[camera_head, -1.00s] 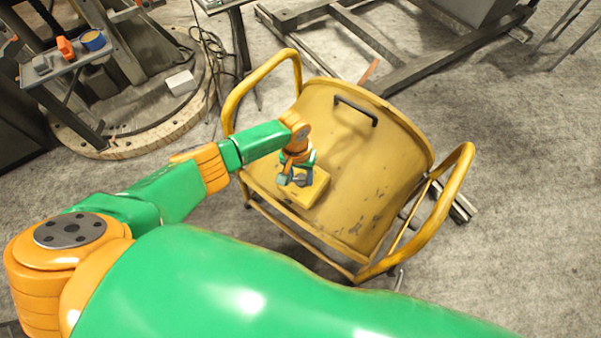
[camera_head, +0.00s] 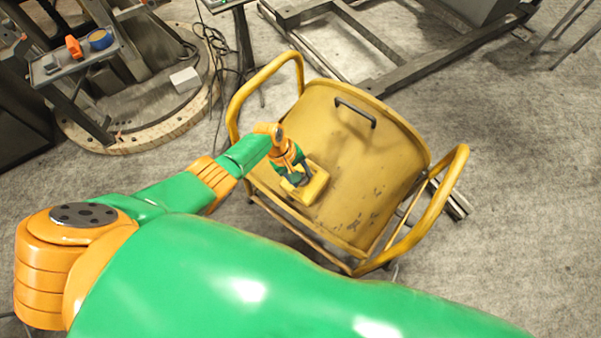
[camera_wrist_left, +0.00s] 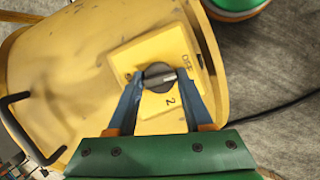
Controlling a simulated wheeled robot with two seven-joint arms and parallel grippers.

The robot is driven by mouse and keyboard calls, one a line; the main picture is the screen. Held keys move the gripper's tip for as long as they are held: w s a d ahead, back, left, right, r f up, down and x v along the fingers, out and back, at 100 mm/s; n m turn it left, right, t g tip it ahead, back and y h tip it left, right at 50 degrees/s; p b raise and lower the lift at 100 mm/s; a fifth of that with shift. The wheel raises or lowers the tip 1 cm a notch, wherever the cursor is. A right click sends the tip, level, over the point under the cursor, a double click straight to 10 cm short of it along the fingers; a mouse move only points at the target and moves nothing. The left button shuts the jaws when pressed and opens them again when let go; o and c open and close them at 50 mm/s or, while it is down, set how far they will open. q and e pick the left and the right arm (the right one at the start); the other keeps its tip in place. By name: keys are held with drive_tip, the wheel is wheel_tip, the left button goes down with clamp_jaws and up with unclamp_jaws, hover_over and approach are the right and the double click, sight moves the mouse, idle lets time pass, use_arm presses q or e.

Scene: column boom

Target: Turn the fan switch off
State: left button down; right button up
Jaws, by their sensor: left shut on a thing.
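The fan is a yellow drum-shaped body (camera_head: 375,145) with tubular handles in the head view. A yellow switch box (camera_head: 317,188) is on its near side. In the left wrist view the box (camera_wrist_left: 140,52) has a dark round knob (camera_wrist_left: 153,85) with a raised grey bar, and the markings OFF and 2 beside it. My left gripper (camera_head: 298,178) is at the box. In the left wrist view its blue fingers (camera_wrist_left: 161,78) are on either side of the knob's bar, shut on it. The fingertips hide the bar's ends. My right gripper is not in view.
A curved yellow handle tube (camera_head: 445,200) rises right of the fan, and another (camera_head: 240,105) on the left. A small grey tray (camera_head: 75,66) with an orange item and a blue-topped item is at upper left. Open concrete floor (camera_head: 530,200) lies to the right.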

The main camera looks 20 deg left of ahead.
use_arm(q)
drive_tip(key=shift+r+n, duration=0.1)
drive_tip(key=shift+n, duration=0.5)
drive_tip(key=shift+a, duration=0.1)
drive_tip(key=shift+c, duration=1.8)
unclamp_jaws()
drive_tip(key=p+v, duration=0.4)
drive_tip(key=v, duration=0.1)
drive_tip(key=shift+a+r, duration=0.2)
drive_tip(key=shift+r, duration=0.05)
drive_tip(key=shift+s+a+r, duration=0.15)
drive_tip(key=shift+a+r, duration=0.1)
drive_tip(key=shift+r, duration=0.35)
